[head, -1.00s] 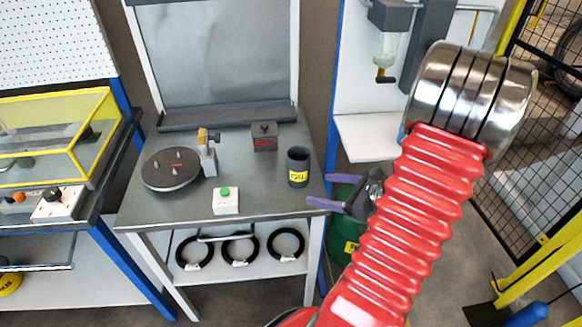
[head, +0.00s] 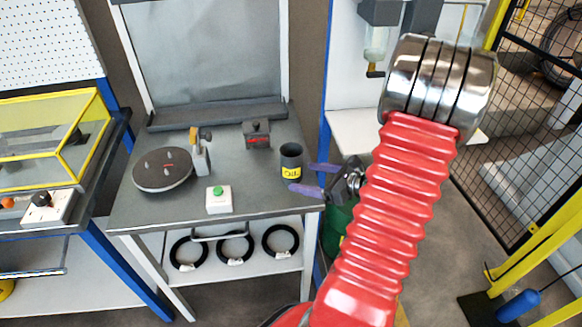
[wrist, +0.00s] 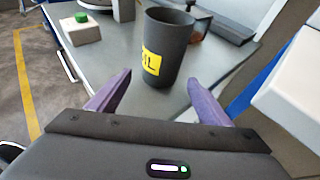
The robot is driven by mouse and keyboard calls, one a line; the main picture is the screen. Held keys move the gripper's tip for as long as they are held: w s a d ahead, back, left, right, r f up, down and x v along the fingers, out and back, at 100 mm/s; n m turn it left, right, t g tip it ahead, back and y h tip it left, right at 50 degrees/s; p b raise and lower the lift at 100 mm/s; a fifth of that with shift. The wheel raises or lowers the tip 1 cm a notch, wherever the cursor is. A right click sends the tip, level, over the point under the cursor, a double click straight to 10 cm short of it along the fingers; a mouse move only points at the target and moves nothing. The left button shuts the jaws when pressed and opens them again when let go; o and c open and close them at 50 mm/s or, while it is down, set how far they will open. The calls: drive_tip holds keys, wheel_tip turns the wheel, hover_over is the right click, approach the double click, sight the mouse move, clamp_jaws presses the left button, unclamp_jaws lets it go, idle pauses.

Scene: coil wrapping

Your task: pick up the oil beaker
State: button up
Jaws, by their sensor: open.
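The oil beaker (head: 291,160) is a dark grey open cup with a yellow label, upright near the right edge of the grey bench top. It also shows in the wrist view (wrist: 168,45), just ahead of my gripper and roughly between the lines of its fingers. My gripper (head: 308,178) is open, with its two purple fingers pointing left toward the beaker from the bench's right side. In the head view one fingertip is close to the beaker's lower side; I cannot tell whether it touches. In the wrist view the fingers (wrist: 158,92) are spread and nothing is held.
On the bench (head: 255,195) are a round turntable (head: 163,168) with a grey post beside it, a green-button box (head: 219,199) and a small dark box (head: 257,135). A white shelf unit (head: 350,130) stands right of the bench.

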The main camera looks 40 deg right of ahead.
sight(301, 171)
drive_tip(key=shift+w+a, duration=0.25)
drive_tip(key=shift+w, duration=0.9)
drive_tip(key=shift+w+a, duration=0.2)
drive_tip(key=shift+w, duration=0.9)
drive_tip(key=shift+w+a, duration=0.1)
drive_tip(key=shift+w, duration=0.35)
drive_tip(key=shift+r+x, duration=0.2)
drive_tip(key=shift+x, duration=1.95)
drive_tip(key=shift+w, duration=0.1)
drive_tip(key=shift+c, duration=0.2)
drive_tip(key=c, duration=1.3)
drive_tip(key=shift+r, duration=0.25)
drive_tip(key=shift+r, duration=4.75)
